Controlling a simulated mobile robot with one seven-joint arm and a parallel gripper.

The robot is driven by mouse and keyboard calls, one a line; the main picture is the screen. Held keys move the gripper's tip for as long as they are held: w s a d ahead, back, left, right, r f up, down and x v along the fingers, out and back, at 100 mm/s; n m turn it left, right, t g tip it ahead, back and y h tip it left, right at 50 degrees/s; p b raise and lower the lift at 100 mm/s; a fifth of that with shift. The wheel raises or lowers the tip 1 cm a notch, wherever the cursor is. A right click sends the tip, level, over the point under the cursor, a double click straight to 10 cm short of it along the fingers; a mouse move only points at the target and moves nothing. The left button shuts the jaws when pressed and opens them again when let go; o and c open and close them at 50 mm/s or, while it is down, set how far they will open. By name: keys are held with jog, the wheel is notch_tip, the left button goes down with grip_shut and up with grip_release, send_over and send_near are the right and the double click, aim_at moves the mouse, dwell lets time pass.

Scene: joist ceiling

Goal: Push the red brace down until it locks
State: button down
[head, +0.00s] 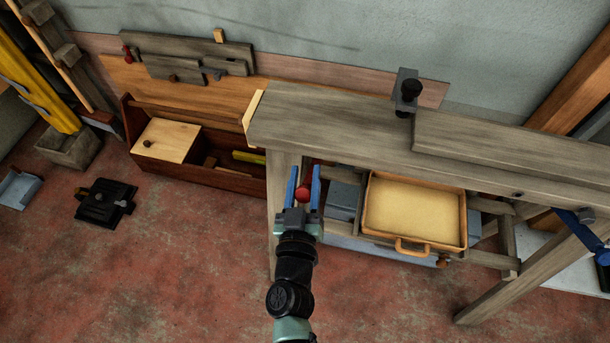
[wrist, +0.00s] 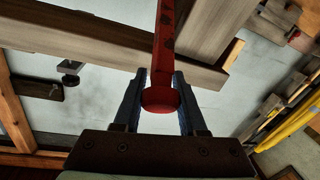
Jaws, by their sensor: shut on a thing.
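The red brace (wrist: 164,45) shows in the wrist view as a worn red bar with a round red knob (wrist: 161,100) at its near end. The bar runs up past the edge of a grey wooden beam. My gripper (head: 304,170) has its blue fingers on either side of the knob and is shut on it. In the head view only the red end of the brace (head: 303,193) shows between the fingers, below the left end of the workbench (head: 335,124). The rest of the brace and any lock are hidden under the bench top.
A tan drawer or tray (head: 415,208) sits under the bench, right of my gripper. A dark red wooden box (head: 200,180) stands to the left. A black clamp (head: 406,92) is on the bench's back edge. The floor at front left is open.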

jog(key=s+f+t+b, duration=0.2)
jog(key=f+b, duration=0.5)
jog(key=b, duration=0.8)
jog(key=s+a+f+n+t+b, duration=0.1)
jog(key=s+f+t+b, duration=0.2)
jog(key=f+b, duration=0.5)
jog(key=t+b, duration=0.1)
jog(key=b, duration=0.6)
jog(key=shift+a+f+b, duration=0.15)
jog(key=shift+f+b, duration=0.15)
jog(key=shift+b, duration=0.1)
jog(key=shift+s+f, duration=0.1)
jog(key=shift+f, duration=0.15)
jog(key=c, duration=0.8)
grip_release()
jog(key=shift+o, duration=1.7)
jog(key=shift+r, duration=0.2)
